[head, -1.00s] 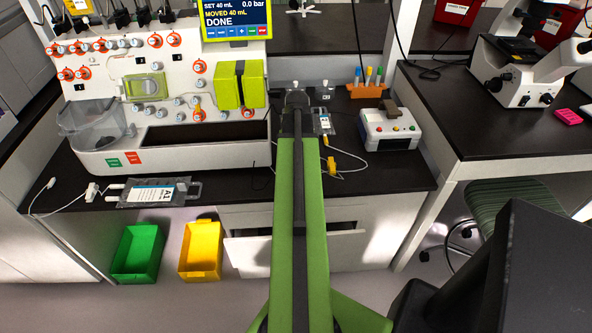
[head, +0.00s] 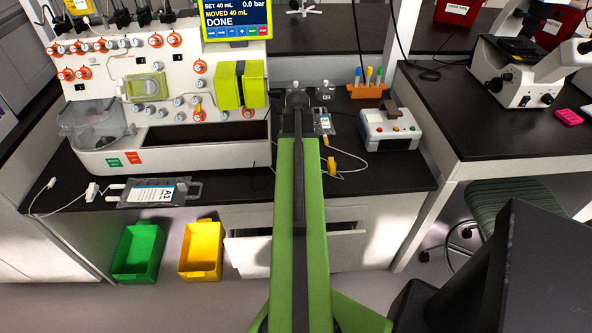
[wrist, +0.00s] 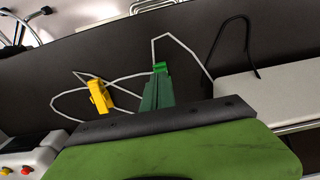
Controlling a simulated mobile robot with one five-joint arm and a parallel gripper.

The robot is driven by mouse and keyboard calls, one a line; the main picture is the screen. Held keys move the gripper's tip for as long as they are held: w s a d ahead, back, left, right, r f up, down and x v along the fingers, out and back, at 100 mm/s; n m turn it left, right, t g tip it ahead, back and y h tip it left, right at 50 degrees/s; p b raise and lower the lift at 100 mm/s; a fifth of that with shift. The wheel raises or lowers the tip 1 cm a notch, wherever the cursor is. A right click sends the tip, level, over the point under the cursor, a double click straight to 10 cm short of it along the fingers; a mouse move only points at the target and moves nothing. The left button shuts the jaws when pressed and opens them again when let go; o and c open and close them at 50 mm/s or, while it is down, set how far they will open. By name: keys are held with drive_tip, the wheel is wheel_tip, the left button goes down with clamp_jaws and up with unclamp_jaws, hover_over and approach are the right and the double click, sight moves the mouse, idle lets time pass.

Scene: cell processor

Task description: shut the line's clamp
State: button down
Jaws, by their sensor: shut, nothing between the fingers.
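The yellow clamp (head: 332,166) sits on the thin white line on the dark bench, just right of my arm's far end. In the wrist view the yellow clamp (wrist: 99,96) lies tilted, with the looped white line (wrist: 128,78) running to it. I cannot tell whether its jaw is closed. My gripper (wrist: 160,70) shows green fingers shut together with nothing between them. It is apart from the clamp, to its right in the wrist view. In the head view my own arm hides the fingers.
A white box with buttons (head: 390,130) stands right of the clamp, and an orange pen rack (head: 367,91) stands behind it. The white processor (head: 170,153) fills the left. A bag (head: 152,194) labelled A1 lies on the front bench.

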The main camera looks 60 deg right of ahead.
drive_tip(key=shift+f, duration=0.1)
drive_tip(key=shift+f+b, duration=1.05)
drive_tip(key=shift+b, duration=0.1)
wheel_tip(320, 180, up, 6)
drive_tip(key=p, duration=0.5)
drive_tip(key=shift+f+p, duration=0.2)
drive_tip(key=shift+p, duration=0.1)
drive_tip(key=shift+f, duration=0.1)
drive_tip(key=shift+w, duration=0.1)
